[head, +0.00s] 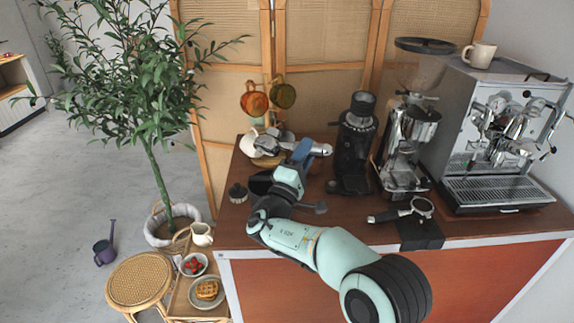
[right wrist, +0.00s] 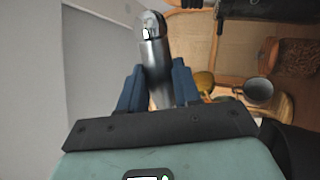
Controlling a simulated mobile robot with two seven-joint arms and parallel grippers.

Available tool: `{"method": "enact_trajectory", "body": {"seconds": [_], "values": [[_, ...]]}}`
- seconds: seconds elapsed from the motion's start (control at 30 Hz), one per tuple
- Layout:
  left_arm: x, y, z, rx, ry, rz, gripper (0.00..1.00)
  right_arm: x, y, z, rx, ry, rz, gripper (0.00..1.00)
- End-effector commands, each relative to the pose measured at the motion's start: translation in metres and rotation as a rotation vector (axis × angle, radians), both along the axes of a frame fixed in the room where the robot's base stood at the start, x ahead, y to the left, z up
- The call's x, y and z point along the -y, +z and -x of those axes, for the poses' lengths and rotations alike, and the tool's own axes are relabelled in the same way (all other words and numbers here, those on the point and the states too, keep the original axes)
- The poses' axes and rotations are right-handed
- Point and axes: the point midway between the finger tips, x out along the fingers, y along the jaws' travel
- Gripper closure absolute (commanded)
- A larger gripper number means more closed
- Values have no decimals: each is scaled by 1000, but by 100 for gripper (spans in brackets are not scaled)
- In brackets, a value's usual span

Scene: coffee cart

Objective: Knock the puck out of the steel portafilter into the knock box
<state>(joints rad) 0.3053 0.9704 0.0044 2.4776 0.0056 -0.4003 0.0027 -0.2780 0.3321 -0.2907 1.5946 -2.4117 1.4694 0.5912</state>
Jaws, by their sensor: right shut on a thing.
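My right gripper (head: 302,150) is shut on a steel portafilter (head: 268,144) and holds it above the left part of the counter. In the right wrist view, the blue fingers of my right gripper (right wrist: 158,88) close on both sides of the steel portafilter (right wrist: 153,62). I cannot see the puck. A dark container, which looks like the knock box (head: 260,183), stands on the counter, partly hidden by my right arm. The portafilter is apart from it. My left gripper is not in view.
A small black round tool (head: 238,193) stands at the counter's left edge. A black grinder (head: 352,150) is close right of the gripper. Another portafilter (head: 405,212) rests on a black stand. The espresso machine (head: 495,130) stands at the right. Mugs (head: 254,100) hang behind.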

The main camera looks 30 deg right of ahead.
Motion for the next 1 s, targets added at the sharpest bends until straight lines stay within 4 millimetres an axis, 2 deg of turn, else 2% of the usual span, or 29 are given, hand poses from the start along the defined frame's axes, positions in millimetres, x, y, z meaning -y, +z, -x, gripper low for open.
{"method": "enact_trajectory", "body": {"seconds": [0.17,0.5,1.0], "values": [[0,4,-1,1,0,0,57,0,10,1,8,0,1,100],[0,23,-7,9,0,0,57,0,52,1,9,0,0,100],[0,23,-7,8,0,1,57,0,52,1,7,0,1,100]]}}
